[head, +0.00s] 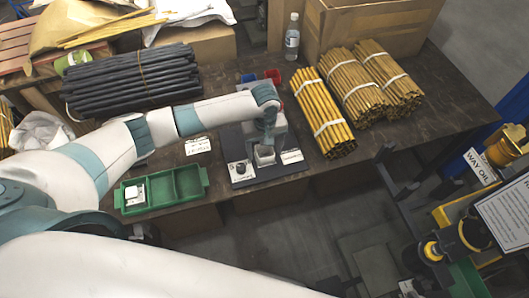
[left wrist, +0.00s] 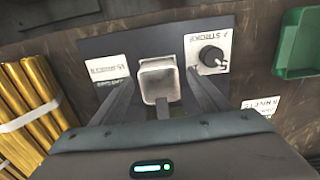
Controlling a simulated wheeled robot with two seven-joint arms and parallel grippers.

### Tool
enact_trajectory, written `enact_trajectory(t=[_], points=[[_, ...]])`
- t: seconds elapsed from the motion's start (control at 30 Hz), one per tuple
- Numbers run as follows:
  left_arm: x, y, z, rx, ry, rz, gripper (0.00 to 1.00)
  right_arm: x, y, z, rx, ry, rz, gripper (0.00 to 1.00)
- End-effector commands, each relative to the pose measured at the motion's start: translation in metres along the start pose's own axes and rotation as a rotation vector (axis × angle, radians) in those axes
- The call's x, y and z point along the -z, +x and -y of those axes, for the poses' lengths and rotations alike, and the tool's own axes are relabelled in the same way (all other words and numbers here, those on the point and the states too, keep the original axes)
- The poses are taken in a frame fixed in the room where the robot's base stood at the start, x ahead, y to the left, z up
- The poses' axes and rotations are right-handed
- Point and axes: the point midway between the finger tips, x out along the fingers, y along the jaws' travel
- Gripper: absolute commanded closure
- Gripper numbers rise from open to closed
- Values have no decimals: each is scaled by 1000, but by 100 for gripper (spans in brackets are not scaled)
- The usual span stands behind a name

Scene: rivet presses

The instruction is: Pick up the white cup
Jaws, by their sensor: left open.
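A small white square cup (head: 264,155) stands on the dark press base (head: 240,178) in the head view. In the left wrist view the cup (left wrist: 157,78) is near the middle, with its greyish-white top facing the camera. My left gripper (head: 266,142) points down over the press at the cup. In the left wrist view its two dark fingers (left wrist: 163,92) are open, one on each side of the cup's near part. Contact cannot be told. My right gripper cannot be made out.
A green divided tray (head: 190,183) with a white piece (head: 135,193) is left of the press. A black knob (left wrist: 211,56) sits beside the cup. Bundled yellow rods (head: 322,112), dark rods (head: 132,78) and a bottle (head: 292,37) surround the area.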

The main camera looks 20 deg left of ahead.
Motion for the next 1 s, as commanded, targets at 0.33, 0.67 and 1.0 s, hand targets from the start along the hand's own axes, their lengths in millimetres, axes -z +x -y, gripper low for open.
enact_trajectory(t=[0.33,0.67,1.0], points=[[0,16,-1,-1,1,-1,31,0,-3,0,0,0,0,63],[0,16,-1,-1,1,-1,34,1,-3,2,2,1,0,63],[0,16,-1,-1,1,-1,79,1,-3,5,5,2,-1,63]])
